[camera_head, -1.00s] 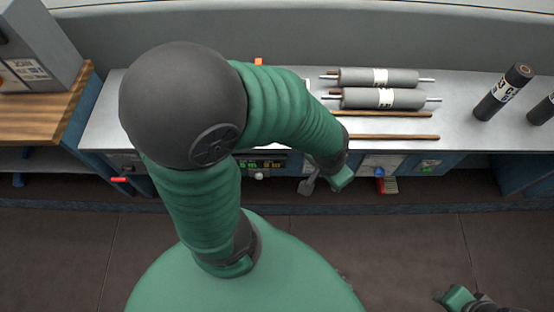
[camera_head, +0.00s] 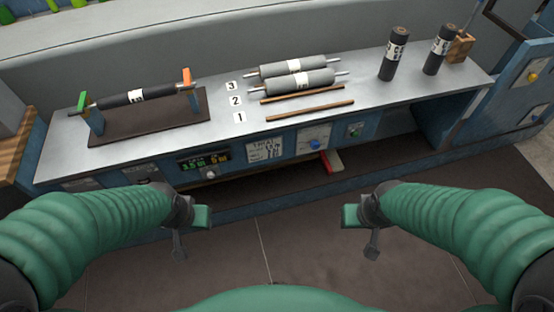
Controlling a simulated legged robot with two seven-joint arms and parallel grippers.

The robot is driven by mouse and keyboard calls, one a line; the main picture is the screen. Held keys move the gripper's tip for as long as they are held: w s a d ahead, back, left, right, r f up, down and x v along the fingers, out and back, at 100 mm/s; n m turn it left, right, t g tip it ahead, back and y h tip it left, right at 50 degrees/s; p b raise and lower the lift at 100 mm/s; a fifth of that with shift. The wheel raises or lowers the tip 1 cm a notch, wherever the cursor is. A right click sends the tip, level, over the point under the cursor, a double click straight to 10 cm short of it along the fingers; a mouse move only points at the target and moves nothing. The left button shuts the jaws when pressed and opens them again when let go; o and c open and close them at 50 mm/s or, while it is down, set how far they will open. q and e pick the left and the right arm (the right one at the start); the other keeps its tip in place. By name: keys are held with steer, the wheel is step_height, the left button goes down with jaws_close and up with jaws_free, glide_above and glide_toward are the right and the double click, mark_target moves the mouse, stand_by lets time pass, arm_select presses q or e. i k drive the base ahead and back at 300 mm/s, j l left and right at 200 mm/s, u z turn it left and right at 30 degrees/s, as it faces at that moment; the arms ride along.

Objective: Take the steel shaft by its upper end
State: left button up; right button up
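A thin upright rod (camera_head: 471,17) rises from a small wooden box (camera_head: 461,46) at the far right end of the bench. It may be the steel shaft; it is too small to tell its material. Thin metal shaft ends also stick out of the two grey rollers (camera_head: 300,83) lying mid-bench. My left gripper (camera_head: 192,228) hangs in front of the bench at lower left. My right gripper (camera_head: 361,228) hangs in front of it at lower right. Both are apart from the rod and rollers, and no held object shows. Their finger gaps are unclear.
On the bench (camera_head: 235,140), a dark roller (camera_head: 135,97) lies across a stand (camera_head: 160,117) at left. Two wooden rods (camera_head: 310,102) lie before the grey rollers. Two black rollers (camera_head: 393,55) stand upright at right. The floor ahead is clear.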

mark_target(478, 5)
steer(key=i+l+u, duration=0.15)
steer(key=l, duration=1.35)
steer(key=l+u, duration=0.2)
steer(key=l, duration=1.3)
steer(key=k+l+u, duration=0.15)
steer(key=l, duration=1.35)
